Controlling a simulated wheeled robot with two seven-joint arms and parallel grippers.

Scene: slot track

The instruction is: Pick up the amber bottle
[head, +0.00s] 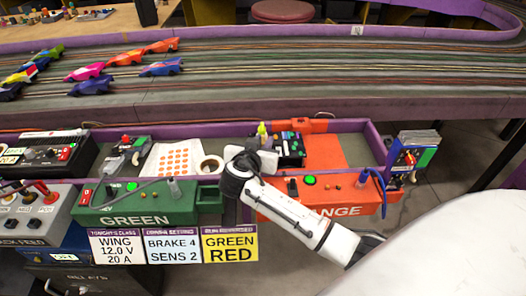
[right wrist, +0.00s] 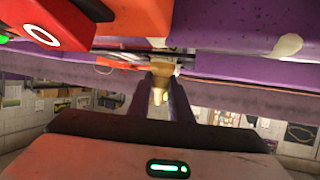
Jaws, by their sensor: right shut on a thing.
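My right gripper (head: 258,162) reaches in from the lower right in the head view, over the gap between the green and orange boxes. Its white body hides its fingertips there. In the right wrist view its two dark fingers (right wrist: 160,92) are closed on a small amber-tan thing, the amber bottle (right wrist: 160,76), with its tapered end showing between them. I cannot clearly make out the amber bottle in the head view. My left gripper is in neither view.
A green control box (head: 140,208) and an orange one (head: 330,203) flank my right arm. A yellow-topped bottle (head: 262,132), a tape roll (head: 210,165) and a dotted sheet (head: 172,160) lie behind. Slot cars (head: 160,68) stand on the track.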

